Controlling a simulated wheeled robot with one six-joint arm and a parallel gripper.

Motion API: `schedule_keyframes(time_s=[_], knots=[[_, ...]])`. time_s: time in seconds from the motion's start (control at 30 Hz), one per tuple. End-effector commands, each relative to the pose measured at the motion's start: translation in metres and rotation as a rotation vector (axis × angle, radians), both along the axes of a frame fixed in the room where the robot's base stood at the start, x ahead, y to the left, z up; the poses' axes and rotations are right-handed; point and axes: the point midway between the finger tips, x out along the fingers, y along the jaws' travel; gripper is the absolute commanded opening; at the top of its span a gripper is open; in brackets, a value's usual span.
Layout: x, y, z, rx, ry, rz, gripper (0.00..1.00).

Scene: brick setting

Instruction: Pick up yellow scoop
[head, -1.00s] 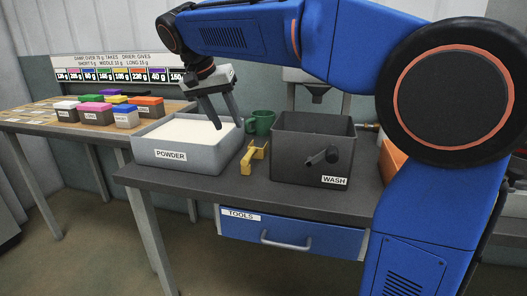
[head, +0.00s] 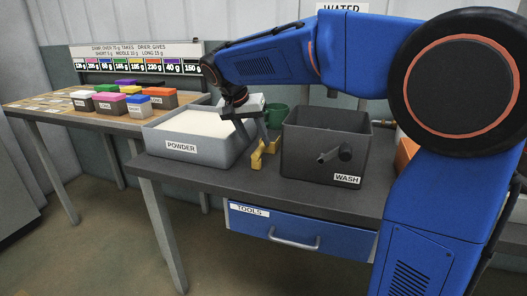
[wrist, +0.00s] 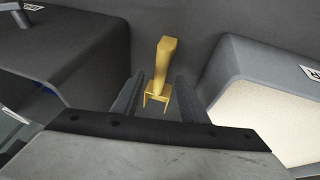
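The yellow scoop (head: 262,154) lies on the dark bench top between the grey powder box and the dark wash box. It also shows in the wrist view (wrist: 163,65), with its thick end away from me and its forked end towards my gripper. In the wrist view the two fingers (wrist: 158,92) are apart, one on each side of the scoop's near end. I see no finger closed on it. Whether the fingertips are level with the scoop is hard to tell.
The powder box (head: 180,147), full of white powder, stands close on the left. The wash box (head: 318,160), with a dark spout, stands close on the right. A green mug (head: 276,116) is behind. A side table with coloured-lid boxes (head: 108,102) is at the left.

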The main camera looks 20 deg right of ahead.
Motion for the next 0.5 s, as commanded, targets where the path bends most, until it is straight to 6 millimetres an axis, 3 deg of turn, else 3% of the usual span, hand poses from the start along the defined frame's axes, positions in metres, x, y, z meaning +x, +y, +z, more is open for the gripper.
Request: schedule_keyframes(time_s=[0.17,0.5], knots=[[0.002,-0.003,-0.008,0.000,0.000,0.000,0.40],[0.014,-0.020,-0.044,0.001,0.001,0.000,0.40]])
